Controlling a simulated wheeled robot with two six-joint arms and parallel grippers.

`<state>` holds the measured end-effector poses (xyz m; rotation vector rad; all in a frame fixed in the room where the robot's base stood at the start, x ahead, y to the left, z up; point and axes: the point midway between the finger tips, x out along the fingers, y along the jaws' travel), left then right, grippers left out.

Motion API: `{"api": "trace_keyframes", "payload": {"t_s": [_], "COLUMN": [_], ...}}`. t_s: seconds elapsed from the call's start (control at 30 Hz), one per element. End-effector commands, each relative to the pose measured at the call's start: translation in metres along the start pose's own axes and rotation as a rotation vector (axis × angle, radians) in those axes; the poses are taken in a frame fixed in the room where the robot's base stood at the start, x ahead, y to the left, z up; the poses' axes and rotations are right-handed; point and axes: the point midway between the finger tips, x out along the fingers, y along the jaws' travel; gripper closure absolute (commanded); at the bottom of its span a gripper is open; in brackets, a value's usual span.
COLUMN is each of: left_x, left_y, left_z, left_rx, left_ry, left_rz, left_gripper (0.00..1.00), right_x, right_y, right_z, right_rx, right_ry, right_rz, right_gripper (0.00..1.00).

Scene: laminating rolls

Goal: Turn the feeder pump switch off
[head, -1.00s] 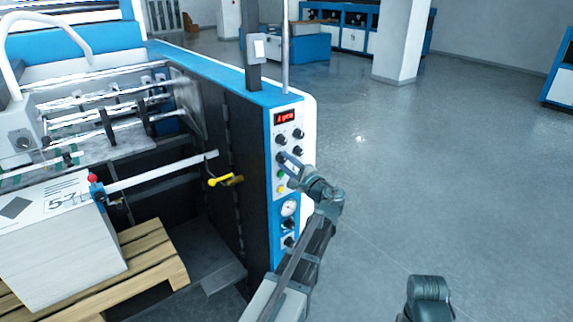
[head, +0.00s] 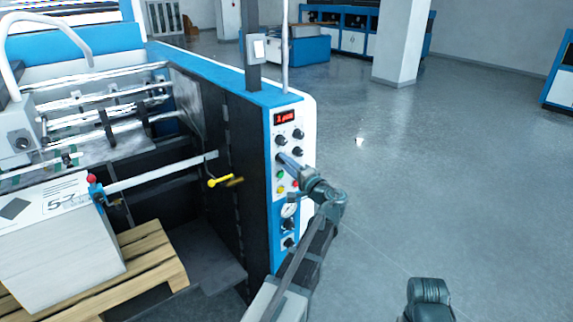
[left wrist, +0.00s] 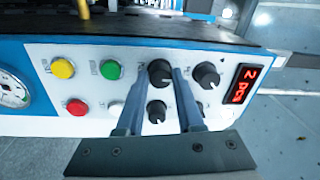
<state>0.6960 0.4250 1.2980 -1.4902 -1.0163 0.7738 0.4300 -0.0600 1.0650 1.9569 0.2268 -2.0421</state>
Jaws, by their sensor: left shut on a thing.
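The machine's control panel (head: 286,190) carries several black knobs, buttons and a gauge. My left gripper (head: 284,158) reaches it from the lower right in the head view. In the left wrist view, my left gripper (left wrist: 180,75) has its two fingers on either side of a black rotary knob (left wrist: 160,72), shut on it. This knob sits between the green button (left wrist: 111,69) and another black knob (left wrist: 207,75). The labels are too small to read, so I cannot tell from them which is the feeder pump switch. My right gripper is not visible.
A red digital display (left wrist: 245,84) is lit beside the knobs. Yellow (left wrist: 62,68) and red (left wrist: 77,108) buttons lie on the panel. A paper stack (head: 60,250) stands on a wooden pallet (head: 160,265) at left. The floor (head: 440,180) at right is open.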

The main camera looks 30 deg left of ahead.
Motion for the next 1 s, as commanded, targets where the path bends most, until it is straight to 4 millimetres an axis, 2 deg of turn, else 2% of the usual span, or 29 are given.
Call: {"api": "trace_keyframes", "payload": {"t_s": [0.33,0.37,0.5,0.53,0.83,1.0], "left_x": [-0.001,-0.001,-0.001,-0.001,-0.002,-0.022], "left_y": [0.001,0.001,0.001,0.001,0.0,0.001], "left_z": [0.001,0.001,0.001,0.001,0.0,0.001], "left_rx": [-0.006,-0.006,-0.005,-0.004,-0.003,-0.003], "left_ry": [-0.002,-0.002,-0.001,-0.001,0.0,0.002], "left_rz": [0.004,0.004,0.003,0.003,0.001,0.002], "left_gripper": [1.0,0.62,0.37,0.34,0.34,0.34], "right_x": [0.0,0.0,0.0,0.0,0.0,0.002], "right_y": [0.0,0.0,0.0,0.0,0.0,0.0], "right_z": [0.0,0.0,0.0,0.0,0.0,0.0], "right_rx": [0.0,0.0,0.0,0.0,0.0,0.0], "right_ry": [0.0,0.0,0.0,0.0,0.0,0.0], "right_rz": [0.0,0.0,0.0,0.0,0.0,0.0], "right_gripper": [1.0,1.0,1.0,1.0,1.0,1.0]}}
